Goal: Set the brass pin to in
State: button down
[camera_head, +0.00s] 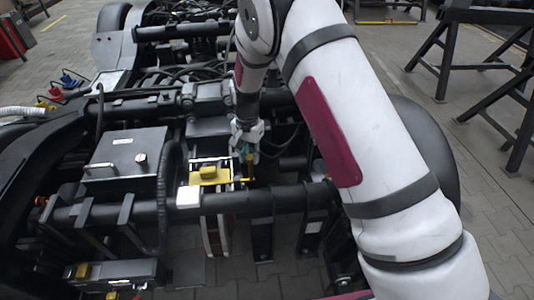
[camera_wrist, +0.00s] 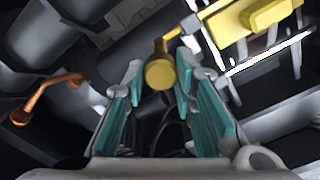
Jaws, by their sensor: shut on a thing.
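The brass pin (camera_wrist: 160,72) shows in the wrist view as a round yellow knob between the two fingertips, with a bent yellow arm behind it. In the head view it is a thin upright yellow piece (camera_head: 249,168) just below my gripper (camera_head: 247,140). My gripper, with teal finger pads in the wrist view (camera_wrist: 162,72), is shut on the knob at its tips. A yellow block (camera_head: 209,174) on a bright metal frame sits left of the pin, and at upper right in the wrist view (camera_wrist: 255,18). How deep the pin sits is hidden.
A dark metal box (camera_head: 125,157) stands to the left, and a black crossbar (camera_head: 265,200) runs in front of the pin. Cables lie around it. In the wrist view a copper-coloured bent rod (camera_wrist: 45,95) is at left. Dark trestles (camera_head: 480,70) stand on open paving at right.

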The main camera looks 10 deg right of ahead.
jog(key=shift+a, duration=0.8)
jog(key=shift+a, duration=0.1)
jog(key=c, duration=1.3)
grip_release()
jog(key=shift+a+r, duration=0.1)
jog(key=shift+w+r, duration=0.1)
notch_tip(320, 180, up, 13)
jog(key=d+n+p, duration=0.2)
jog(key=n+p, duration=0.1)
jog(key=n, duration=0.1)
jog(key=shift+n, duration=0.3)
jog(key=f, duration=0.4)
jog(key=f+b, duration=0.1)
jog(key=f, duration=0.4)
jog(key=f+b, duration=0.1)
jog(key=f, duration=0.3)
jog(key=shift+d+f, duration=0.3)
jog(key=shift+f, duration=0.1)
